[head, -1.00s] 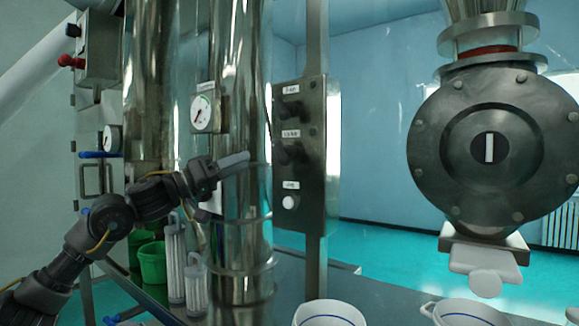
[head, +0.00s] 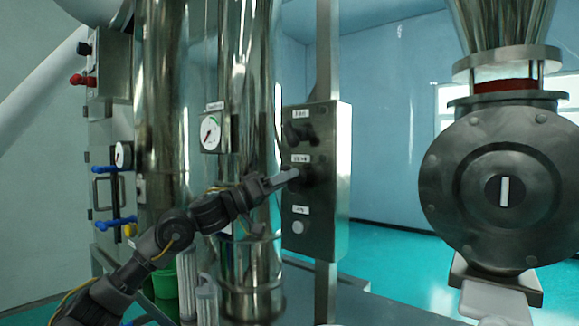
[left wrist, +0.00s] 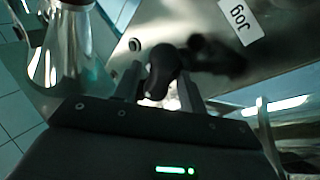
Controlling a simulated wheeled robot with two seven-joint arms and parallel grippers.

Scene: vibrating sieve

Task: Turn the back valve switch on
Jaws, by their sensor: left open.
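A metal control box (head: 338,190) stands right of the shiny columns, with an upper black knob (head: 298,134), a middle black knob (head: 312,168) and a pale round button (head: 298,228) below. Their labels are too small to read in the head view. My left gripper (head: 290,176) is at the middle knob and partly hides it. In the left wrist view, a black knob (left wrist: 163,70) lies between the tips of my open left gripper (left wrist: 160,92); whether the fingers touch it I cannot tell. A label reading "Jog" (left wrist: 237,18) is near it. My right gripper is out of view.
A large round metal valve body (head: 485,240) stands at the right. Another panel with red and blue handles (head: 110,222) is at the far left.

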